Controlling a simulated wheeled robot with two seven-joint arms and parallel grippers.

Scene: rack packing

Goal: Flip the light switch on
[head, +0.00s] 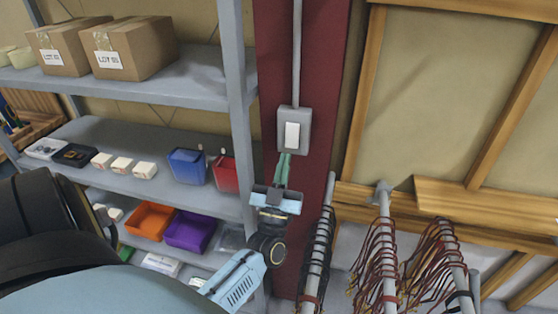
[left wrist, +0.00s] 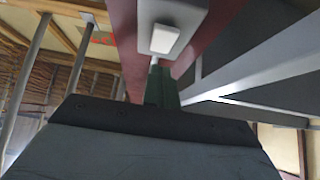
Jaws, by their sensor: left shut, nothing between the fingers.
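The light switch is a grey box (head: 282,122) with a white rocker (head: 292,135), mounted on a dark red post. My left gripper (head: 283,163) is shut and empty, with its green fingers pointing up just below the switch box. In the left wrist view the white rocker (left wrist: 165,39) is close ahead of the shut fingertips (left wrist: 160,75). I cannot tell whether the fingertips touch the box or the rocker. I cannot tell from these views which way the rocker is tipped. My right gripper does not show.
A grey shelf rack (head: 239,90) stands left of the post, holding cardboard boxes (head: 133,48), a blue bin (head: 187,166), a red bin (head: 224,174) and other bins. Poles hung with cables (head: 378,258) stand to the right. A conduit (head: 297,50) rises from the switch.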

